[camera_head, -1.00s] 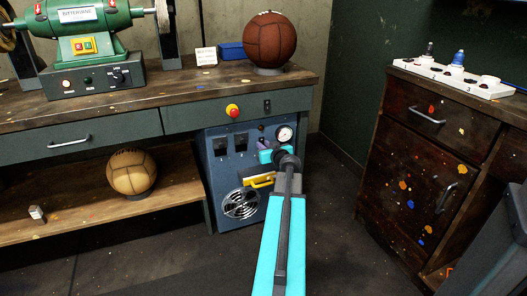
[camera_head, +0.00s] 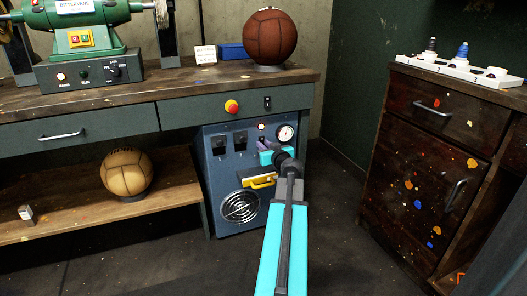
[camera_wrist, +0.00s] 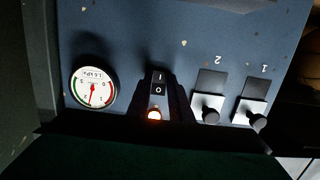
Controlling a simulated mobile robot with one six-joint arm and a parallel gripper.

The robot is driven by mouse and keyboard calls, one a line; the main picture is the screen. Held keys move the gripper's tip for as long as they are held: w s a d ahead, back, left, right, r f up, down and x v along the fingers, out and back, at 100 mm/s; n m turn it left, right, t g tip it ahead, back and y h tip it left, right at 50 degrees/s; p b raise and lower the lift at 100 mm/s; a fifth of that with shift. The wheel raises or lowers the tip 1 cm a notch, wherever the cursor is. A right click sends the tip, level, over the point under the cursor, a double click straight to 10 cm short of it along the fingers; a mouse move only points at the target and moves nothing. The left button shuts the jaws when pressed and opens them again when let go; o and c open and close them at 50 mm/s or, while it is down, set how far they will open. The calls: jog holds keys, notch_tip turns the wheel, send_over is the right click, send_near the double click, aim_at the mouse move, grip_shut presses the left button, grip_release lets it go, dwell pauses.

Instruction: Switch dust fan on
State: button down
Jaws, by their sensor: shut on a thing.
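The dust fan is a blue cabinet (camera_head: 217,180) under the bench, with a round vent (camera_head: 240,206) low on its front. The black I/O rocker switch (camera_wrist: 158,84) sits beside a glowing orange lamp (camera_wrist: 154,115), which also shows lit in the head view (camera_head: 261,126). My gripper (camera_head: 264,148) reaches the panel, its dark fingers on both sides of the switch, shut on it.
Two slide gates with knobs (camera_wrist: 207,110) sit beside the switch. A yellow handle (camera_head: 260,182) is below my gripper. A red button (camera_head: 231,107) is on the bench front. A dark wooden cabinet (camera_head: 430,170) stands at right; the floor between is clear.

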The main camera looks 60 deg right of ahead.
jog(key=shift+a, duration=0.1)
dwell(0.4)
jog(key=c, duration=1.6)
grip_release()
